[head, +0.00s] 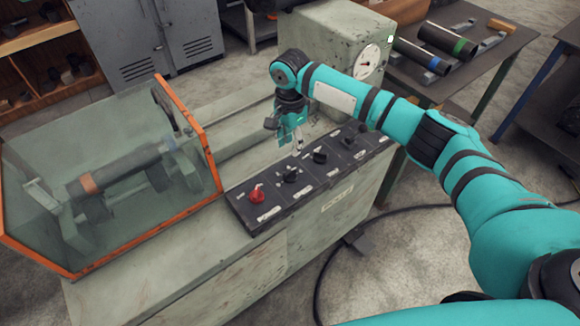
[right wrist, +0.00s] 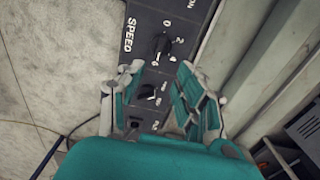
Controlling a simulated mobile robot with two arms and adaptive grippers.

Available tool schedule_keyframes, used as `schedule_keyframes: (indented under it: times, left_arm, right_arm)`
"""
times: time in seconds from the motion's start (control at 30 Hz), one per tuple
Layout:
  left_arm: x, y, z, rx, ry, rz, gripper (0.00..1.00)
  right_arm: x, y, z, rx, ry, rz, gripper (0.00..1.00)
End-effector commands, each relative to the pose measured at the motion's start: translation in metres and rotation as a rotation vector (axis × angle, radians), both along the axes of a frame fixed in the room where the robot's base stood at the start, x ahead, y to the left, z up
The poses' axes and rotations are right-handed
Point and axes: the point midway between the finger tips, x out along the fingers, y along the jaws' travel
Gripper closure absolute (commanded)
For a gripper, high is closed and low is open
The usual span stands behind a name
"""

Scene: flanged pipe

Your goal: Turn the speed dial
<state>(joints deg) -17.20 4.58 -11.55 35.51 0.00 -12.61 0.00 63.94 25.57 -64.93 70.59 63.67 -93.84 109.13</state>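The speed dial (right wrist: 162,46) is a black knob beside the white SPEED lettering and numbers in the right wrist view. It appears to be the middle black knob (head: 320,156) on the dark control panel (head: 262,225) in the head view. My right gripper (head: 297,142) points down over the panel's back edge, near the black knobs. In the right wrist view my right gripper (right wrist: 160,70) is open, its teal-padded fingers spread and empty. The dial shows between and just beyond the fingertips, with no visible contact. My left gripper is in neither view.
A red knob (head: 256,194) and another black knob (head: 290,174) sit left of it on the panel. A smaller switch (right wrist: 148,92) lies close by. An orange-framed guard (head: 205,150) covers the machine's left.

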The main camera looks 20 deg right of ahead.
Motion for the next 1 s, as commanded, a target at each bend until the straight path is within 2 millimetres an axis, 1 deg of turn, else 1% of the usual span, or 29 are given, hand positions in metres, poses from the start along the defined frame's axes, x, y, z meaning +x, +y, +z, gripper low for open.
schedule_keyframes:
  times: [0.1,0.3,0.4,0.5,0.6,0.7,0.97,1.0]
  left_arm:
    - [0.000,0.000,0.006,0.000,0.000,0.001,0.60]
    - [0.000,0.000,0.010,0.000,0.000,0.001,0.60]
    - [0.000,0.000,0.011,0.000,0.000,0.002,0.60]
    - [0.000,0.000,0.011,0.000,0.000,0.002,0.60]
    - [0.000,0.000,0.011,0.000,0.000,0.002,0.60]
    - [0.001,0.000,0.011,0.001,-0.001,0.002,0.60]
    - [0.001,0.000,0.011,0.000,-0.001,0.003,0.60]
    - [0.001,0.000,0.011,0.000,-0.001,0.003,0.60]
  right_arm:
    - [-0.001,-0.001,-0.026,-0.002,0.003,-0.002,0.65]
    - [-0.001,0.000,-0.069,-0.001,0.003,-0.001,0.65]
    - [-0.001,0.000,-0.086,-0.002,0.002,0.000,0.65]
    - [0.000,0.001,-0.099,0.000,0.000,0.001,0.65]
    - [0.000,0.000,-0.108,-0.001,0.000,0.001,0.65]
    - [0.000,0.001,-0.112,0.000,-0.001,0.001,0.65]
    - [0.000,0.000,-0.112,0.000,-0.001,0.001,0.65]
    - [0.000,0.000,-0.112,0.000,-0.001,0.001,0.71]
